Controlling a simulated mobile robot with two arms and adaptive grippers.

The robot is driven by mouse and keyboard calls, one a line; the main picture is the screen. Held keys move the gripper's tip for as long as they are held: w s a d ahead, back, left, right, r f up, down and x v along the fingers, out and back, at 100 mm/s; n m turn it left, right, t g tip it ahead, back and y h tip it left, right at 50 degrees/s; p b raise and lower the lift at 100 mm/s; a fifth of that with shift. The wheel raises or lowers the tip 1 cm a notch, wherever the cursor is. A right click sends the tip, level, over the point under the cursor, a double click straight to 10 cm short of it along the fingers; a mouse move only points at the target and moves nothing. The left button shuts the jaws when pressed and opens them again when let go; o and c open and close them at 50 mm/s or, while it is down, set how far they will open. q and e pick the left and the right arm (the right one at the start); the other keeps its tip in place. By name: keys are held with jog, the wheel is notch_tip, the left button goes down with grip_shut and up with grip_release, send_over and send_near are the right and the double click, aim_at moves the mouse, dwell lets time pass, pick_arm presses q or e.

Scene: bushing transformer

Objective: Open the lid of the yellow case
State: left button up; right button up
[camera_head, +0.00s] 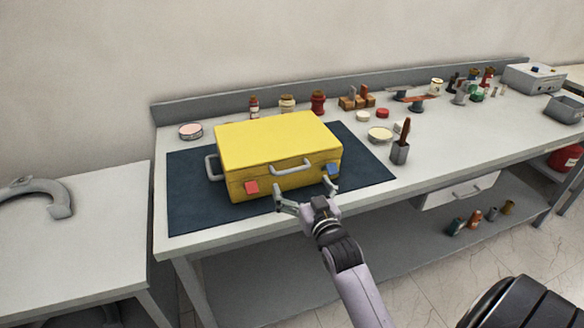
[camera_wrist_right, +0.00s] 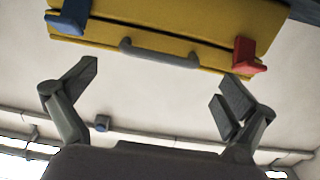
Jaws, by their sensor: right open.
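The yellow case (camera_head: 275,140) lies with its lid shut on a dark blue mat (camera_head: 190,205) on the workbench. Its front has a grey handle (camera_head: 291,166), a red latch (camera_head: 251,187) at the left and a blue latch (camera_head: 332,169) at the right. My right gripper (camera_head: 306,193) is open and empty in front of the case, below the handle. In the right wrist view, the blue latch (camera_wrist_right: 70,17) is at the left and the red latch (camera_wrist_right: 245,55) at the right. The handle (camera_wrist_right: 160,54) shows between and beyond the open fingers (camera_wrist_right: 160,80), apart from them. My left gripper is not seen.
Several jars (camera_head: 287,104) stand behind the case, and a round tin (camera_head: 190,131) is at the back left. A tool holder (camera_head: 400,152) stands right of the mat. A grey curved object (camera_head: 40,190) lies on the left table. The mat's right part is bare.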

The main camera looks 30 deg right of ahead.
aim_at(292, 171)
jog(key=x, duration=0.6)
jog(key=shift+w+d+p, duration=0.1)
jog(key=shift+w+p, duration=0.15)
jog(key=shift+p, duration=0.15)
